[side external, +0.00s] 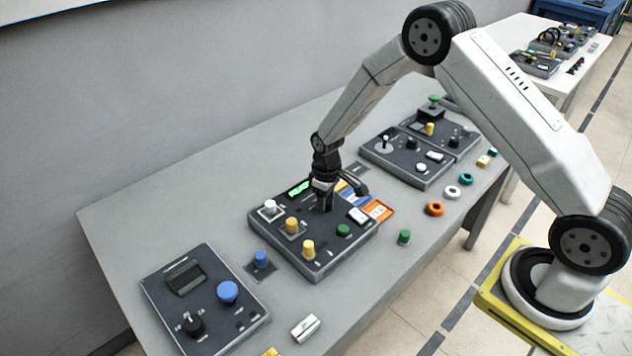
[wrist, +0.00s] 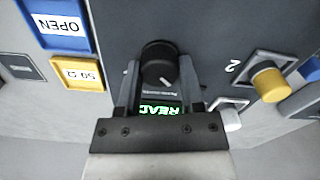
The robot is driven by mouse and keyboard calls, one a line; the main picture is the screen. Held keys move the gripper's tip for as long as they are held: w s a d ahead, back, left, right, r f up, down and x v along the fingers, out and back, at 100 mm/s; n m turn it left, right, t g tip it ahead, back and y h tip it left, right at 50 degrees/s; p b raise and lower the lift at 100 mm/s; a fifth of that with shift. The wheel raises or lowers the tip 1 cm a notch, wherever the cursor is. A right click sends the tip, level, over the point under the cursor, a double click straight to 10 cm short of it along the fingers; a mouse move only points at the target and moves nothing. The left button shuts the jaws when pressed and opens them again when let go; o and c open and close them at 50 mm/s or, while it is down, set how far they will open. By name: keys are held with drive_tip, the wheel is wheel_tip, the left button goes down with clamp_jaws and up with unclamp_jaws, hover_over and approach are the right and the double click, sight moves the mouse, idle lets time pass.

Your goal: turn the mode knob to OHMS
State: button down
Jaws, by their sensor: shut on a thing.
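My gripper (side external: 326,205) points down over the middle dark panel (side external: 315,262) in the side view. In the wrist view its two fingers (wrist: 160,72) are shut on a round black knob (wrist: 158,56), one on each side. A white pointer mark on the knob points towards the lower right of the wrist picture. A green-lit display (wrist: 160,109) sits beside the knob and is partly covered by my gripper; it also shows in the side view (side external: 298,188). The knob's position labels, including OHMS, cannot be read. The fingers hide the knob in the side view.
Yellow knobs (side external: 308,249), a white knob (side external: 270,206) and a green knob (side external: 343,230) stand close around my gripper. Blue OPEN (wrist: 62,22) and yellow 50 Ω (wrist: 82,74) blocks lie beside the panel. A meter panel (side external: 205,300) stands front left.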

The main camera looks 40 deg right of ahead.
idle(0.3)
drive_tip(key=shift+c, duration=1.1)
unclamp_jaws()
drive_tip(key=shift+r, duration=3.9)
drive_tip(key=shift+s+r, duration=0.1)
